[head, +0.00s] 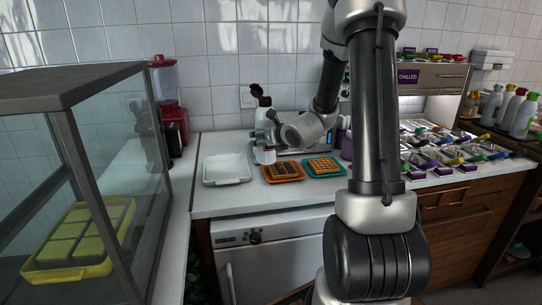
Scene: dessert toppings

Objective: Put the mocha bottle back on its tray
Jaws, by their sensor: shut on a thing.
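My gripper (267,138) is at the back of the white counter, left of the arm's wrist. It is shut on an upright bottle with a white lower part (264,156) and a dark top, which I take to be the mocha bottle; no label is readable. The fingers hide its middle. It is right of an empty white tray (227,181) and behind an orange tray (270,180) with a dark waffle. I cannot tell whether its base touches the counter. Which tray belongs to the bottle does not show clearly.
A teal tray (342,172) with a golden waffle is right of the orange one. A glass case (110,160) with a yellow tray stands at left. Metal topping bins (440,150) and several bottles (520,115) are at right. The counter's front strip is clear.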

